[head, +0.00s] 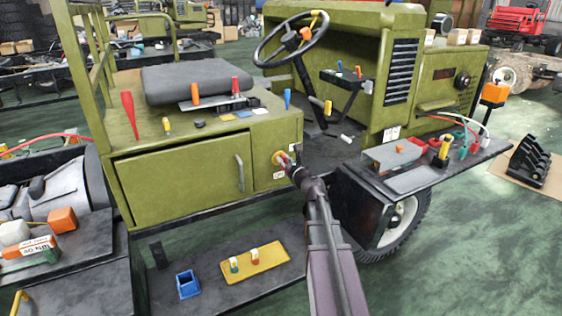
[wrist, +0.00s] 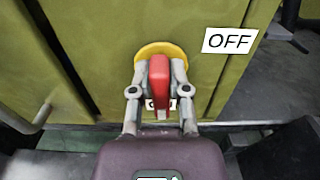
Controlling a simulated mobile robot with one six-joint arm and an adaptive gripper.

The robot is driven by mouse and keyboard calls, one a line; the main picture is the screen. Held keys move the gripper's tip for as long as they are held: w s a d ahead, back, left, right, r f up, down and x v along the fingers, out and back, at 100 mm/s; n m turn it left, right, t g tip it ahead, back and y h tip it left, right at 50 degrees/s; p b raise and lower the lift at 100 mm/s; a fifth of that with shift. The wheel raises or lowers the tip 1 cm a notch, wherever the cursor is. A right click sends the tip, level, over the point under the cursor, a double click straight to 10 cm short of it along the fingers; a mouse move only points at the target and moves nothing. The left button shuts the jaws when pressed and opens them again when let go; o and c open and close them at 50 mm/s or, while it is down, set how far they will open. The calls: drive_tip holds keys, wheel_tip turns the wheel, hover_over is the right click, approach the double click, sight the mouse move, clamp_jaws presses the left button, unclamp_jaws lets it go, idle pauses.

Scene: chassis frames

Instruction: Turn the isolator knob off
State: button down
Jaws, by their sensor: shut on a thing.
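The isolator knob has a red handle (wrist: 159,72) on a round yellow base (wrist: 143,54), fixed to the green vehicle side panel (wrist: 215,90). In the wrist view the handle stands upright in the picture, its lower end over a partly hidden white label (wrist: 152,104). A white OFF label (wrist: 230,40) is to the upper right of the knob. My gripper (wrist: 160,80) has a finger on each side of the red handle and is shut on it. In the head view my gripper (head: 289,162) is at the knob, and the yellow base (head: 278,157) shows beside it.
A green cabinet door with a handle (head: 240,172) is left of the knob. A dark shelf with tools (head: 411,181) juts out at right, above a wheel (head: 400,225). A yellow tray (head: 270,262) and a blue box (head: 188,284) lie on the low step below.

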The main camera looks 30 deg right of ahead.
drive_tip(key=shift+a, duration=0.1)
drive_tip(key=n, duration=0.4)
drive_tip(key=shift+a, duration=0.25)
drive_tip(key=n, duration=0.4)
drive_tip(key=shift+a+f, duration=0.2)
drive_tip(key=shift+f, duration=0.05)
drive_tip(key=n, duration=0.3)
drive_tip(key=n+b, duration=0.1)
drive_tip(key=n, duration=0.1)
drive_tip(key=shift+a+f, duration=0.2)
drive_tip(key=shift+f, duration=0.05)
drive_tip(key=n, duration=0.4)
drive_tip(key=shift+f, duration=0.25)
drive_tip(key=shift+n, duration=0.3)
drive_tip(key=c, duration=0.6)
unclamp_jaws()
